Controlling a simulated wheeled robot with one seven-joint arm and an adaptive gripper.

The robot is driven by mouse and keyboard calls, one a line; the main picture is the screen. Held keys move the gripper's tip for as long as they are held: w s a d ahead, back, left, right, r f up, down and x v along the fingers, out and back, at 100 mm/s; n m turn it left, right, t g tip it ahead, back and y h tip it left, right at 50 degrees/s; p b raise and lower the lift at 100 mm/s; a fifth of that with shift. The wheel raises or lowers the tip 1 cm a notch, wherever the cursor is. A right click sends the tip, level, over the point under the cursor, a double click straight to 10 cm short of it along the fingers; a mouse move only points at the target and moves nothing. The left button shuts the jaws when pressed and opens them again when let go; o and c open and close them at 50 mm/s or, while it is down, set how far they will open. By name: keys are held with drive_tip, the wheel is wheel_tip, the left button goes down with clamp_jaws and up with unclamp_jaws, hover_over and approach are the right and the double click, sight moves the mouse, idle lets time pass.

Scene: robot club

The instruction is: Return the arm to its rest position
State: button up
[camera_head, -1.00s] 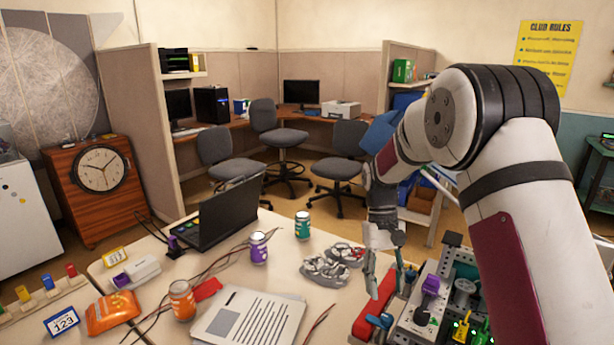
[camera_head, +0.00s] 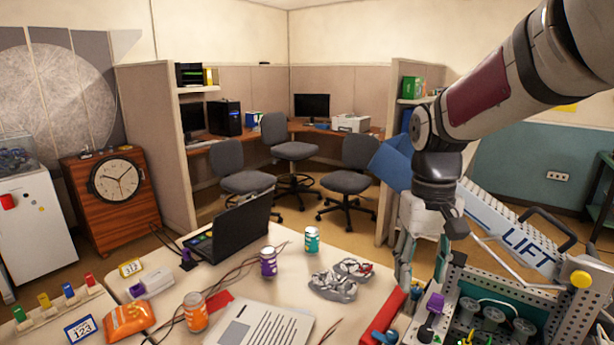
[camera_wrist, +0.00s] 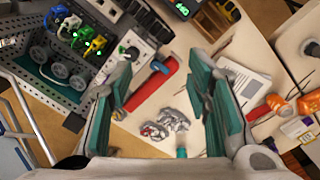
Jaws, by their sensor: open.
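My gripper (camera_head: 407,258) hangs from my arm at the right of the table in the head view, above the table's right side, beside the crumpled silver pieces. In the wrist view my gripper (camera_wrist: 170,95) has its two teal-padded fingers spread wide, with nothing held between them. Below it in that view lie the crumpled silver pieces (camera_wrist: 172,121) and a red bar (camera_wrist: 152,88) on the table. My arm is bent, with its upper link raised to the upper right in the head view.
A perforated metal frame (camera_head: 540,300) with wheels and a LIFT-marked piece (camera_head: 525,240) stand close at the right. Chairs are behind.

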drive_tip(key=s+r+t, duration=0.2)
drive_tip(key=s+t, duration=0.1)
drive_tip(key=s, duration=0.6)
drive_tip(key=s+r+m+t, duration=0.1)
drive_tip(key=s+r+t, duration=0.2)
drive_tip(key=s, duration=0.6)
drive_tip(key=shift+c, duration=0.5)
